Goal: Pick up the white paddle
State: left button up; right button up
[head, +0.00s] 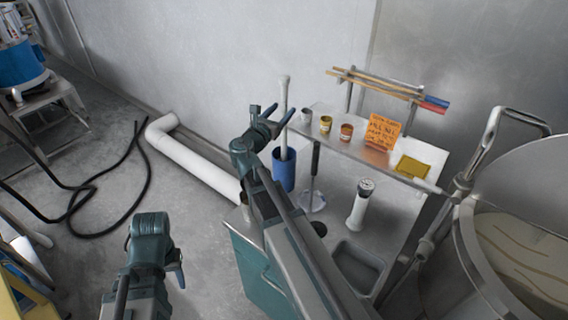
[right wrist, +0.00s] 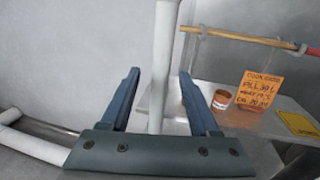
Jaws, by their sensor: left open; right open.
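The white paddle (head: 284,95) stands nearly upright in a blue cylindrical container (head: 284,171) beside the metal table. My right gripper (head: 271,113) is open at the paddle's shaft. In the right wrist view the shaft (right wrist: 165,45) rises between the two blue fingers of the right gripper (right wrist: 160,74), with gaps on both sides. Whether a finger touches it, I cannot tell. The paddle's lower end is hidden in the container. My left gripper (head: 178,267) is open and empty, low at the left over the floor, away from the paddle.
Wooden sticks (head: 375,84) lie on a rack above. A large metal drum (head: 466,245) is far right.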

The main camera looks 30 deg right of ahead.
jog(key=x, duration=0.2)
jog(key=f+b+x, duration=0.1)
jog(key=x, duration=0.2)
grip_shut()
